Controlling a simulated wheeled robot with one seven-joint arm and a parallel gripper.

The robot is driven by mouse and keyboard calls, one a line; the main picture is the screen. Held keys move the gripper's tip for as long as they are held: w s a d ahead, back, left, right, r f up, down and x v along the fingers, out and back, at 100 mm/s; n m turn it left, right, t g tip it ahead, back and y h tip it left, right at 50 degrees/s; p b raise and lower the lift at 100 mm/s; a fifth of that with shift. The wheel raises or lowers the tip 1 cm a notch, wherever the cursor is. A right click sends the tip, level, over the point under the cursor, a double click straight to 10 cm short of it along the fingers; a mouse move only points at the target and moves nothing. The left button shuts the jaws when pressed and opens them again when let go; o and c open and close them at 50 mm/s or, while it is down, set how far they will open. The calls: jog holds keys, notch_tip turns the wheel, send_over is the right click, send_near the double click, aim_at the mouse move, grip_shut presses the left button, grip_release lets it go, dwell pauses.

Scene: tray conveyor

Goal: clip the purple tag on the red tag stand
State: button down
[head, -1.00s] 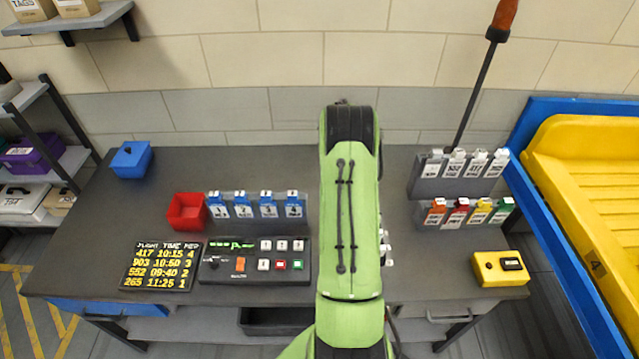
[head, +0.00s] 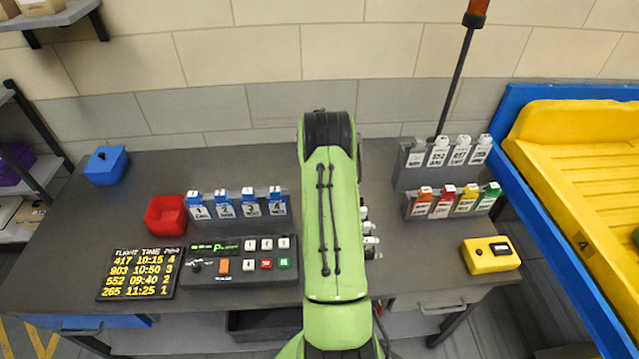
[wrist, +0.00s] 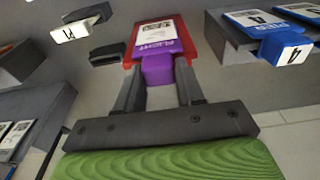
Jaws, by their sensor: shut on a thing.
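In the wrist view the purple tag (wrist: 157,68) sits between the fingertips of my gripper (wrist: 158,88), which is shut on its purple end. Its white printed label and a purple "FLIGHT" band face the camera. A red piece (wrist: 187,48), apparently the red tag stand, shows along both sides of the tag, close against or behind it. I cannot tell whether the tag is clipped to it. In the head view my green arm hides my gripper, the purple tag and this red piece.
Blue tags hang on a rack (head: 238,190) left of my arm; one shows close at right in the wrist view (wrist: 285,48). White and coloured tags hang on racks (head: 408,182) at right. A red bin (head: 165,215), control panel (head: 240,262) and yellow box (head: 490,255) stand on the table.

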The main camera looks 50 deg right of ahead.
jog(key=shift+r, duration=0.1)
jog(key=c, duration=0.6)
grip_release()
jog(key=r, duration=0.5)
jog(key=s+a+r, duration=0.1)
jog(key=r, duration=0.9)
jog(key=shift+s+a+r, duration=0.2)
jog(key=shift+a+r, duration=0.05)
jog(key=shift+r, duration=0.05)
